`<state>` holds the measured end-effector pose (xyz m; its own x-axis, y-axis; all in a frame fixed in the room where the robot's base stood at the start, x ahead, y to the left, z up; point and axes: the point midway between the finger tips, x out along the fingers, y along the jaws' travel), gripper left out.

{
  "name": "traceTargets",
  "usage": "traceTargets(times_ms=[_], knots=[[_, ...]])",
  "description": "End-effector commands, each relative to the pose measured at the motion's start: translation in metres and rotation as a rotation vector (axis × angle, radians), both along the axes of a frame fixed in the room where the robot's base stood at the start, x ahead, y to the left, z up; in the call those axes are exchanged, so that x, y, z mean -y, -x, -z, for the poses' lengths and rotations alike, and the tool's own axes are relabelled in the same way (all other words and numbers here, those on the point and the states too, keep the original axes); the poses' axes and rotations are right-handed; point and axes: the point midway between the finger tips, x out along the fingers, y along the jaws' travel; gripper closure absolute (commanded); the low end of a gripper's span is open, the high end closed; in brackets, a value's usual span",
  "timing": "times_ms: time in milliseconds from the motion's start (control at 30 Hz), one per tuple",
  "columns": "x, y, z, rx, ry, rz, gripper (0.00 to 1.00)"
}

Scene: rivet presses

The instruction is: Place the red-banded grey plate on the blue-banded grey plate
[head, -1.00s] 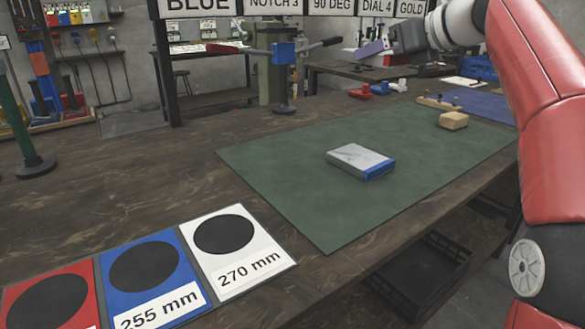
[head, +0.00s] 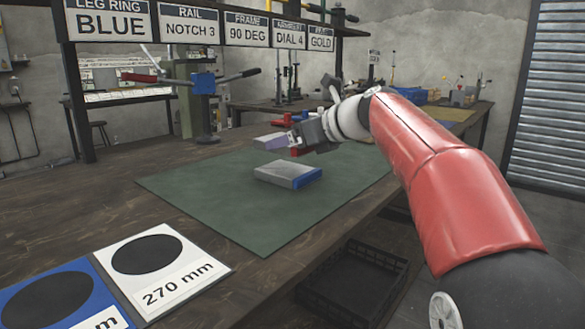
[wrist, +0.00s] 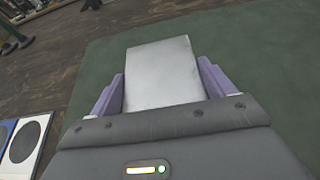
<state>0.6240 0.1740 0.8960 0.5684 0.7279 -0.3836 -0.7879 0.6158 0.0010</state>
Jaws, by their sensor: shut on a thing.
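A grey plate with a blue band at its right end, the blue-banded plate (head: 281,172), lies flat on the green mat in the head view. My gripper (head: 268,142), with purple fingers, is above and just beyond it, apart from it. In the wrist view my fingers are shut on a light grey plate (wrist: 161,72), which sticks out between them over the mat. Its red band does not show in that view. The blue-banded plate cannot be made out in the wrist view.
The green mat (head: 215,200) is mostly clear around the blue-banded plate. Marked size cards, including a 270 mm card (head: 185,283), lie at front left. A blue press (head: 203,84) stands behind the mat. A black crate (head: 352,285) is below the table's front edge.

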Motion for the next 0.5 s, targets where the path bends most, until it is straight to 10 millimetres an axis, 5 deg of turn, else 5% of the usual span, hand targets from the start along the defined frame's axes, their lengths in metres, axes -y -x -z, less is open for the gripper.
traceTargets(times_ms=[333, 500], knots=[[0.0, 0.001, 0.038, 0.002, -0.002, 0.0, 0.68], [0.0, 0.0, 0.042, 0.004, -0.003, 0.001, 0.68]])
